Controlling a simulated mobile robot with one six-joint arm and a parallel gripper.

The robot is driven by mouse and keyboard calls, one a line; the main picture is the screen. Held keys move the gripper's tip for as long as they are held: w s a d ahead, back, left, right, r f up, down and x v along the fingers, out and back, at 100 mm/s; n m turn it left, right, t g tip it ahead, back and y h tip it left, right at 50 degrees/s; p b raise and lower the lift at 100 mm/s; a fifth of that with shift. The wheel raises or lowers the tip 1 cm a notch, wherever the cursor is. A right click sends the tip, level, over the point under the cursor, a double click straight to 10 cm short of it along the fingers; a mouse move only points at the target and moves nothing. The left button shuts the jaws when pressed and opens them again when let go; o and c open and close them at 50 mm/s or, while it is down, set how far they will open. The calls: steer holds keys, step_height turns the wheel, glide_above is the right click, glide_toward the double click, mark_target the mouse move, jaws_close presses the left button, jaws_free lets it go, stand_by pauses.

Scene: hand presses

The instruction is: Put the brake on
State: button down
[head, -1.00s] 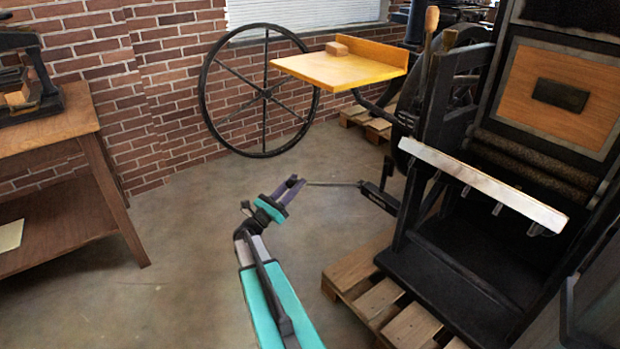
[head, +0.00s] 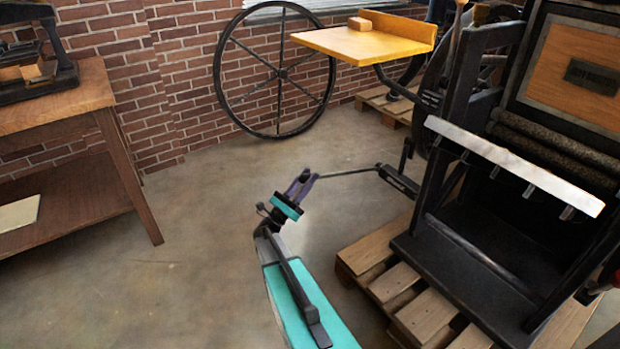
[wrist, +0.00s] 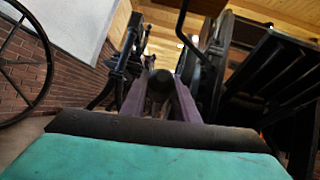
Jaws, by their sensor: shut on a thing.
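The brake lever (head: 348,172) is a thin dark rod that runs left from a black labelled block (head: 397,181) at the press's lower left side. In the head view its free end is lower than its end at the block. My gripper (head: 311,176), with purple fingers, is shut on this free end, out over the floor. In the wrist view a dark round knob (wrist: 160,83) shows between the purple fingers. The fingers hide part of the knob and the rod behind it.
The black press (head: 450,210) stands on a wooden pallet (head: 365,262) at right. A large spoked wheel (head: 220,75) and a yellow board (head: 360,45) are behind. A wooden table (head: 85,95) is at left. The floor between is clear.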

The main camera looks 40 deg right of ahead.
steer(key=shift+s+f, duration=0.4)
steer(key=shift+s, duration=0.1)
steer(key=c, duration=1.4)
jaws_free()
steer(key=shift+w, duration=0.15)
steer(key=shift+w+a+r, duration=0.1)
steer(key=shift+w, duration=0.1)
steer(key=shift+a, duration=0.15)
steer(key=shift+w+a+f, duration=0.1)
steer(key=shift+a+f, duration=0.25)
steer(key=shift+a, duration=0.2)
steer(key=p+v, duration=0.2)
steer(key=v, duration=1)
steer(key=shift+a+f+p, duration=0.1)
steer(key=shift+f+p, duration=0.05)
steer(key=shift+p, duration=0.25)
